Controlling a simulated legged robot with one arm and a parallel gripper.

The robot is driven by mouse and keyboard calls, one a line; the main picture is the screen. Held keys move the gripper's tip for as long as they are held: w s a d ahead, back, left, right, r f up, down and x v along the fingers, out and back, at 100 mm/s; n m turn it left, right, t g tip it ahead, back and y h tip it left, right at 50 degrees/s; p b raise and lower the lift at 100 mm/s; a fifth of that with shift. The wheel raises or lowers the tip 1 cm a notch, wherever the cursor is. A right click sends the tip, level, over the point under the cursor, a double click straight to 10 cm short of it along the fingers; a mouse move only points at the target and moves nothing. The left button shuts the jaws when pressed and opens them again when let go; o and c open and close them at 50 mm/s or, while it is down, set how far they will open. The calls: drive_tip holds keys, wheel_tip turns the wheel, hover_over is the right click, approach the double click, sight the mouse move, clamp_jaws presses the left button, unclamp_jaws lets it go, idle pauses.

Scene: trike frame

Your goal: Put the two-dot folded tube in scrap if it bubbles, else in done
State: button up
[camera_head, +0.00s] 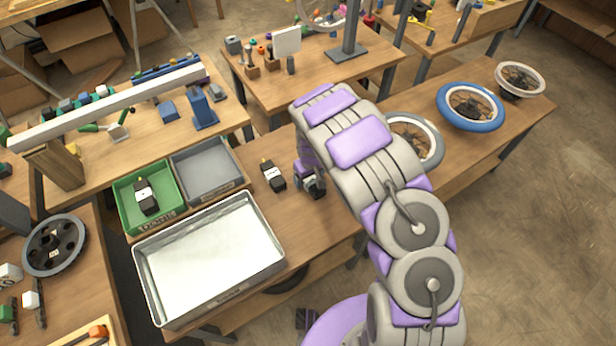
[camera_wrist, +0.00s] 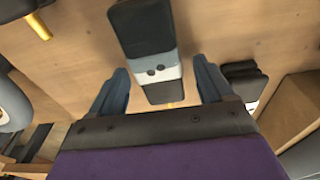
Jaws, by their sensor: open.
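A folded black tube (camera_wrist: 143,30) with a pale grey and white band lies on the wooden bench in the wrist view. Two dark dots show on its band. My gripper (camera_wrist: 162,72) is open, with one finger on each side of the tube's near end; I cannot tell whether either finger touches it. In the head view my gripper (camera_head: 313,186) is over the bench and hides most of what is under it. A green bin (camera_head: 121,194) holds another folded black tube (camera_head: 146,195). A grey bin (camera_head: 208,171) beside it is empty.
A wide metal tray (camera_head: 210,262) stands in front of the bins. Another folded tube (camera_head: 273,175) with a white band lies between the grey bin and my gripper. Wheels (camera_head: 470,106) lie along the bench to the right. A raised beam (camera_head: 110,107) stands at the back left.

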wheel_tip(320, 180, up, 10)
drive_tip(key=s+d+r+p, duration=0.1)
drive_tip(key=p, duration=0.1)
drive_tip(key=s+d+r+m+g, duration=0.1)
drive_tip(key=s+d+r+m, duration=0.1)
drive_tip(key=s+d+r, duration=0.6)
drive_tip(key=s+d+r+m, duration=0.25)
drive_tip(key=s+r, duration=0.35)
drive_tip(key=r, duration=0.4)
drive_tip(key=s+d+r+m+g, duration=0.1)
drive_tip(key=s+d+r, duration=0.25)
drive_tip(key=s, duration=0.95)
drive_tip(key=s+d+r+m+g, duration=0.15)
drive_tip(key=s+r, duration=0.25)
drive_tip(key=s, duration=0.8)
drive_tip(key=n+t, duration=0.2)
drive_tip(key=n, duration=0.6)
hover_over(313, 181)
drive_tip(key=shift+h, duration=0.3)
wheel_tip(313, 181, down, 32)
drive_tip(key=shift+r, duration=0.25)
wheel_tip(313, 181, down, 5)
drive_tip(key=shift+s+a+f+b, duration=0.1)
drive_tip(key=shift+s+f+b, duration=0.05)
drive_tip(key=shift+b, duration=0.6)
